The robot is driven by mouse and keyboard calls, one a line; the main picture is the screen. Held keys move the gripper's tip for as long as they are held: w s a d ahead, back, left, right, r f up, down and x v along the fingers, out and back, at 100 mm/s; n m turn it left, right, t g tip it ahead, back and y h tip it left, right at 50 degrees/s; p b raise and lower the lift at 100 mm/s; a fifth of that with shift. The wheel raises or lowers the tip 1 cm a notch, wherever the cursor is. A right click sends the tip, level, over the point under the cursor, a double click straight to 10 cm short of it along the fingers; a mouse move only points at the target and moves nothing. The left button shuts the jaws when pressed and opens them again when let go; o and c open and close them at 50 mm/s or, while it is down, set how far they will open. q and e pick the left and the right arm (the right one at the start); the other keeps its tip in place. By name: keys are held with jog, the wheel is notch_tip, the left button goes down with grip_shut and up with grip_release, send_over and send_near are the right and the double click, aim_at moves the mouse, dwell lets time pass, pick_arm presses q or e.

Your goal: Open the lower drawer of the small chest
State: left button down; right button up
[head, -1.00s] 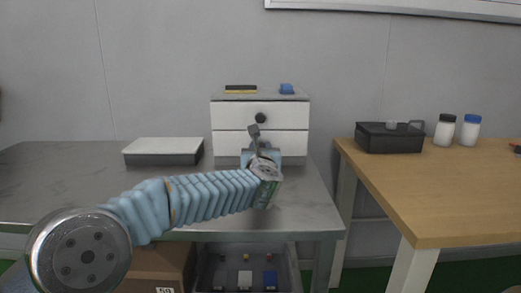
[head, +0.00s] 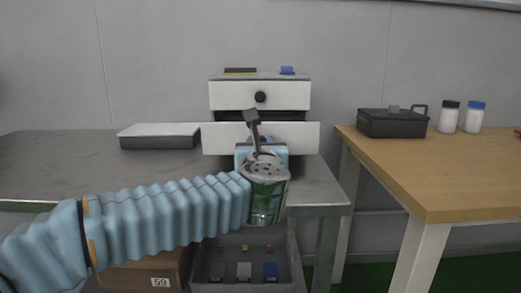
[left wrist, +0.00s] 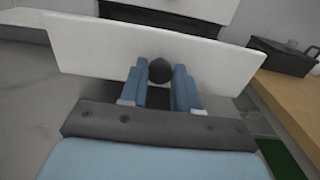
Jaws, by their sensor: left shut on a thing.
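The small chest (head: 228,96) stands on the grey table, with a white upper drawer front and a round black knob. Its lower drawer (head: 304,137) is pulled out toward me, with a dark gap above its front. My left gripper (left wrist: 160,82) is shut on the lower drawer's black knob (left wrist: 160,70), with a blue finger on each side of it. In the head view the left gripper (head: 262,158) is in front of the lower drawer, and my wrist hides that knob. The right gripper is not in view.
A white-topped box (head: 160,135) lies left of the chest. A dark case (head: 392,123) and two bottles (head: 448,117) stand on the wooden table (head: 440,170) at right. A grey bin (head: 247,287) and a cardboard box (head: 140,275) are below the grey table.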

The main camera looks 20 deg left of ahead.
pick_arm(q)
jog(key=shift+b+v, duration=0.3)
jog(key=shift+v, duration=1.1)
jog(key=c, duration=0.8)
grip_release()
jog(key=shift+c, duration=0.2)
jog(key=shift+s, duration=0.1)
jog(key=v, duration=1.3)
jog(key=shift+s, duration=0.3)
jog(key=shift+d, duration=0.1)
